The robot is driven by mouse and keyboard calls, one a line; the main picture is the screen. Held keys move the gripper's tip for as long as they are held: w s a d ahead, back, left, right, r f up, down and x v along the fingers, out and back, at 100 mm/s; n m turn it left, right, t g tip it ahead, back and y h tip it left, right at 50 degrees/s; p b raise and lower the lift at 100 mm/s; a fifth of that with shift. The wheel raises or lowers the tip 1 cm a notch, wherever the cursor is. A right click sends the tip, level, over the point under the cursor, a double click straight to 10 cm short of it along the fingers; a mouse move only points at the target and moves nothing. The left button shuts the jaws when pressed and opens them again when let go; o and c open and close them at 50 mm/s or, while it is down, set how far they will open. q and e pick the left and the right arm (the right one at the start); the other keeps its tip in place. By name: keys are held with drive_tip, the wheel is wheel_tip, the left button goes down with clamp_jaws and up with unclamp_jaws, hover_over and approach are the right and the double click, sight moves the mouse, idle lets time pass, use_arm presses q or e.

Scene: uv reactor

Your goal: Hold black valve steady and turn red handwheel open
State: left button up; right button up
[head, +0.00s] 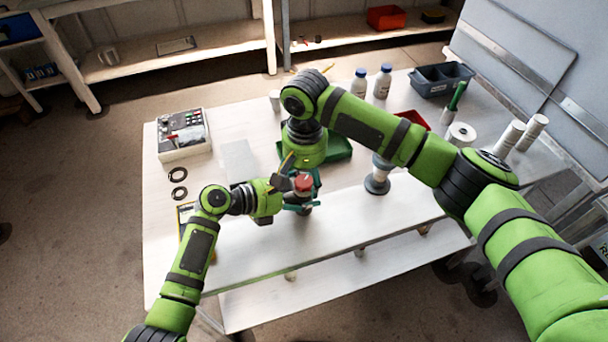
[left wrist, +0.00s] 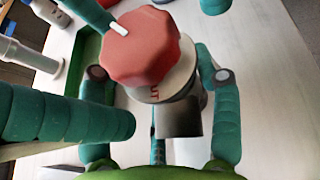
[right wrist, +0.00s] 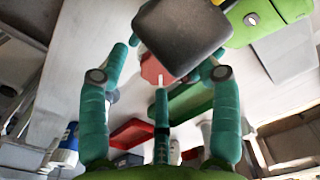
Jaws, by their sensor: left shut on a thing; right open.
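The red handwheel (head: 303,183) sits on top of the black valve, which stands upright near the table's middle. In the left wrist view the handwheel (left wrist: 152,42) has a white mark and a pale lettered collar below it; the dark valve body (left wrist: 180,116) shows beneath. My left gripper (head: 297,206) reaches in from the left, shut on the valve body below the handwheel. My right gripper (right wrist: 168,62) is open above the handwheel, its fingers apart on either side. In the right wrist view a dark block of my left arm partly hides the handwheel.
A control box (head: 183,134) and black rings (head: 178,175) lie left on the table. A green tray (head: 340,150) is behind the valve, a flanged pipe piece (head: 377,178) to its right. Bottles (head: 382,82) and a grey crate (head: 440,80) stand farther back. The front table strip is clear.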

drive_tip(key=c, duration=1.2)
drive_tip(key=shift+o, duration=0.2)
drive_tip(key=n, duration=0.4)
drive_tip(key=shift+a, duration=0.1)
drive_tip(key=shift+f, duration=0.1)
drive_tip(key=o, duration=1.2)
drive_tip(key=shift+s, duration=0.1)
drive_tip(key=shift+c, duration=0.2)
